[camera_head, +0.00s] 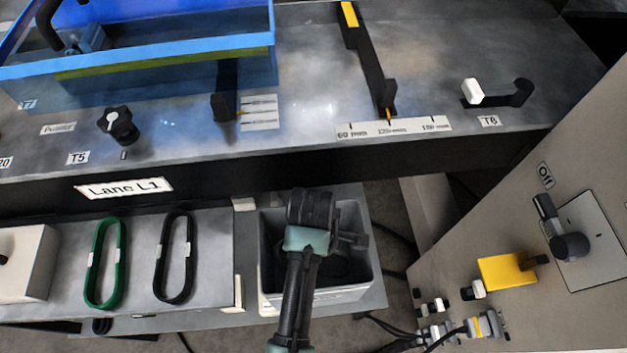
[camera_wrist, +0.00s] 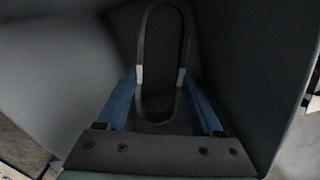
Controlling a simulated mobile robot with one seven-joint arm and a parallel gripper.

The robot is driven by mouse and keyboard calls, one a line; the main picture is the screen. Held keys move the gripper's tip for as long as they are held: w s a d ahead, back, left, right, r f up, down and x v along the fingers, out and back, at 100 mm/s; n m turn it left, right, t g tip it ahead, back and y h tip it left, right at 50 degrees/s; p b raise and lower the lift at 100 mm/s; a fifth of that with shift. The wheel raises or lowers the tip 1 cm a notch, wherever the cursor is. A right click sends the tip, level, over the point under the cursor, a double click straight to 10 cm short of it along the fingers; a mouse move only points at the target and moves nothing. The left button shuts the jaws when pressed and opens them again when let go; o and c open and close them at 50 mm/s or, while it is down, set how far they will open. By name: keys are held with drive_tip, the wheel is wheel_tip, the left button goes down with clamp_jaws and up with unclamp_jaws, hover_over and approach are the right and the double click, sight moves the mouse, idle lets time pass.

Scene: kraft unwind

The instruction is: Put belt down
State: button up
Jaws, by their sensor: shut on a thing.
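My gripper (camera_wrist: 160,78) shows in the wrist view with its two blue fingers shut on a dark belt (camera_wrist: 147,35). The belt is an elongated loop with light patches beside the fingertips. In the head view my arm reaches over the grey bin (camera_head: 270,255), and the gripper end points down into it. The bin walls (camera_wrist: 240,60) surround the belt in the wrist view. I cannot tell whether the belt touches the bin floor. A green belt (camera_head: 93,262) and a black belt (camera_head: 161,258) lie apart on the shelf left of the bin.
The bench (camera_head: 300,85) above has a dark front edge (camera_head: 250,176), a blue tray (camera_head: 140,60), a black knob (camera_head: 119,124) and a scale strip (camera_head: 395,128). A grey panel (camera_head: 540,210) with a yellow block (camera_head: 505,270) stands right. Cables hang beside the bin.

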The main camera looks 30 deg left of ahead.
wheel_tip(320, 180, down, 10)
drive_tip(key=shift+f+b, duration=0.15)
drive_tip(key=shift+b, duration=0.7)
drive_tip(key=shift+f, duration=0.1)
drive_tip(key=o, duration=1.4)
wheel_tip(320, 180, up, 12)
drive_tip(key=p, duration=0.2)
